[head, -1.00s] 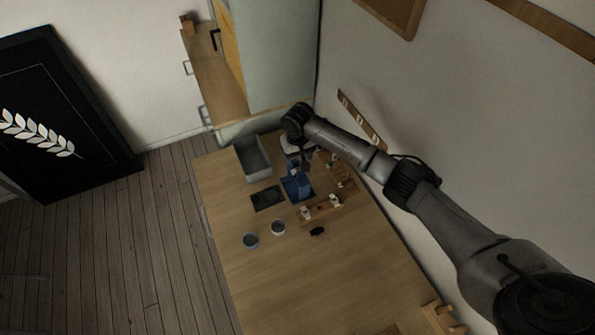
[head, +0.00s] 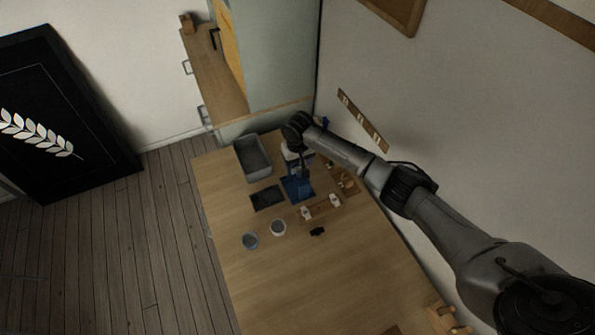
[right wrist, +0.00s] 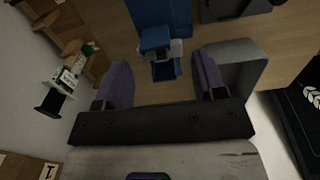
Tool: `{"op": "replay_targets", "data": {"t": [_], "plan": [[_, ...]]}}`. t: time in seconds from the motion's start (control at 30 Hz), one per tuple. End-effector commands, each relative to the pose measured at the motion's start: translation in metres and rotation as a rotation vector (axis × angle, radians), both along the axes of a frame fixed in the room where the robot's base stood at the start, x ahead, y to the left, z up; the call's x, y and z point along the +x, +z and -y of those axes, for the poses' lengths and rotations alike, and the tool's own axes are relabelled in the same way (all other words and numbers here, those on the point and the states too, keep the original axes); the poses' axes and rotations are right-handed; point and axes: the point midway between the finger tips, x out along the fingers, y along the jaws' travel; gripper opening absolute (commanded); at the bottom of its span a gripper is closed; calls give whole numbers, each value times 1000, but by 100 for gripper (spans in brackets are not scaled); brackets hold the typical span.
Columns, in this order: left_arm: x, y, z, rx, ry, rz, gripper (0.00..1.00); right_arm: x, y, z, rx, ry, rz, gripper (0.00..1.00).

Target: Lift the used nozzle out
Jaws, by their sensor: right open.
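A blue stand (head: 297,188) is on the wooden table in the head view. In the right wrist view, the blue stand (right wrist: 155,38) has a small block with pale grey parts at its near end. I cannot tell for sure which part is the used nozzle. My right gripper (head: 303,167) hangs over the far end of the stand. In the right wrist view, my right gripper (right wrist: 163,70) is open, with its purple-grey fingers on either side of the block and a gap on both sides. It holds nothing. My left gripper is out of view.
A grey bin (head: 243,158) stands at the table's far left. A dark mat (head: 267,198) lies left of the stand. The table's front is mostly clear.

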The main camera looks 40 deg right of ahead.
Motion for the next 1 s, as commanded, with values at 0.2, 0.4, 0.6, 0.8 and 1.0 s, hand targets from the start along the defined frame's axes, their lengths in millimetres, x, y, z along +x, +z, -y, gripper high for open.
{"op": "replay_targets", "data": {"t": [0.2, 0.4, 0.6, 0.8, 1.0], "plan": [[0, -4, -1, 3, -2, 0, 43, 0, -10, -1, 0, 1, 0, 64], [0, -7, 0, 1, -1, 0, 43, 0, -17, 0, 0, 1, -1, 64], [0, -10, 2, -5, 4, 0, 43, 0, -25, 0, 0, 1, -1, 64], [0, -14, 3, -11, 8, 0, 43, 0, -33, 0, 1, 1, 0, 64], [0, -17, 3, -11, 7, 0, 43, 0, -40, 0, 0, 0, -1, 64]]}}
